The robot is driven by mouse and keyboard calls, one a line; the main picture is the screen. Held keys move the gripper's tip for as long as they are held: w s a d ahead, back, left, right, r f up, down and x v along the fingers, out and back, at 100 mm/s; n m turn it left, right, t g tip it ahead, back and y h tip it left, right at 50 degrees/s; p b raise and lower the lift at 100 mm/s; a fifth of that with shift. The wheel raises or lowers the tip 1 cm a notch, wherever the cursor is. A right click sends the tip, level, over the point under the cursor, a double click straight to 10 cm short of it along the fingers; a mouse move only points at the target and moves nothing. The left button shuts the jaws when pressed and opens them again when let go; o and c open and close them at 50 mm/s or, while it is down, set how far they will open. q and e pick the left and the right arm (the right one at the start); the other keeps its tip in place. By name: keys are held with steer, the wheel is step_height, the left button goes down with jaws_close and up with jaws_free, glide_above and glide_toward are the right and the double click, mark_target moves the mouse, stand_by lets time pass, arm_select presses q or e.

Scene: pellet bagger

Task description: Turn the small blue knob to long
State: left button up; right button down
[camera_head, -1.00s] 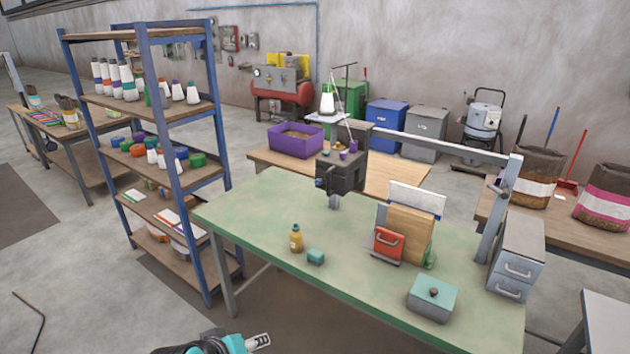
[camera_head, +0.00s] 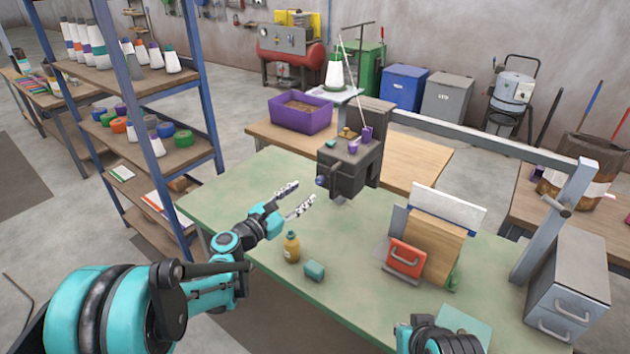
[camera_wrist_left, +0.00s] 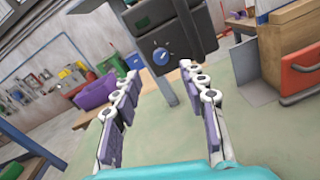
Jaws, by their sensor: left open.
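The small blue knob (camera_head: 321,181) sits on the side of the dark machine head (camera_head: 350,170) at the back of the green bench. In the left wrist view the knob (camera_wrist_left: 161,56) is on a dark round dial with a pale pointer mark; its labels are too small to read. My left gripper (camera_head: 302,194) is open and empty, just left of the knob and apart from it. In the wrist view its two fingers stand on either side below the dial. Part of my right arm shows at the bottom; its fingers are not visible.
A purple bin (camera_head: 301,115) is behind. The blue-framed shelf (camera_head: 150,85) is left.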

mark_target(318, 182)
arm_select(q)
steer(key=b+x, duration=0.1)
steer(key=x, duration=0.4)
steer(key=shift+w+d+f, duration=0.1)
steer(key=shift+w+d, duration=0.05)
steer(key=shift+d, duration=0.05)
steer(key=shift+w+d, duration=0.35)
steer(key=shift+w, duration=0.05)
jaws_close()
